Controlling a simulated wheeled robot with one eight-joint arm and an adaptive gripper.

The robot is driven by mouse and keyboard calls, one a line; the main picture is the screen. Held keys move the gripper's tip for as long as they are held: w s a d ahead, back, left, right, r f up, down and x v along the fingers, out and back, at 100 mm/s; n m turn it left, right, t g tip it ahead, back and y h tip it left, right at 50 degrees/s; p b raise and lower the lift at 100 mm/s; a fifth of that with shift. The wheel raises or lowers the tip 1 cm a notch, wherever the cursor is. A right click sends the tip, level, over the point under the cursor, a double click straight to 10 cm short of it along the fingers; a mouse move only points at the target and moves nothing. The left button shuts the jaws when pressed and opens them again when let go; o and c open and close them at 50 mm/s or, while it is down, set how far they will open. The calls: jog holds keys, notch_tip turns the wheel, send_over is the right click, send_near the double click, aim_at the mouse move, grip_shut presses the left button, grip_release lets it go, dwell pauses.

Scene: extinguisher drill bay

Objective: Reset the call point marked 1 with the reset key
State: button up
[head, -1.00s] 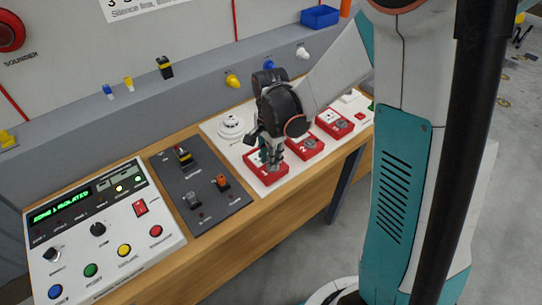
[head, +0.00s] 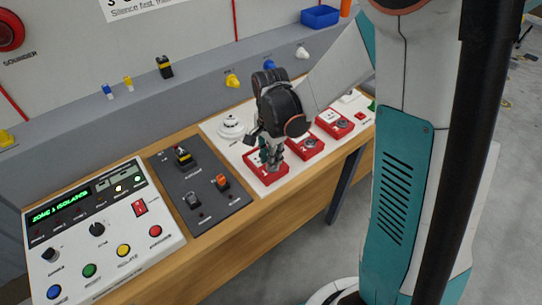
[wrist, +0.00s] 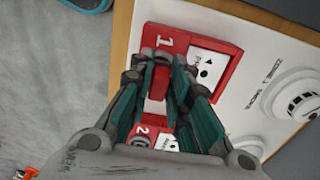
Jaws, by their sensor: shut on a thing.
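The call point marked 1 (head: 267,180) is a red box with a white label on the white board. It also shows in the wrist view (wrist: 182,42), with its number and part of its label clear of the fingers. My gripper (head: 271,164) points down over it, with the fingertips at its face. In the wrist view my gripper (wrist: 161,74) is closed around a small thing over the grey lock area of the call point. I take it for the reset key; the fingers mostly hide it, and its turn or seating cannot be told.
Call point 2 (head: 305,149) and another red call point (head: 335,122) stand close by in a row. A white detector (head: 231,126) is behind. A dark switch plate (head: 200,187) and a control panel (head: 105,235) reading zone 1 isolated lie left.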

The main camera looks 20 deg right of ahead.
jog(key=shift+f+b, duration=0.55)
jog(key=shift+f, duration=0.1)
dwell(0.5)
jog(key=shift+m, duration=1.2)
jog(key=shift+w+m+b, duration=0.1)
jog(key=shift+m+b, duration=0.35)
jog(key=shift+m, duration=0.65)
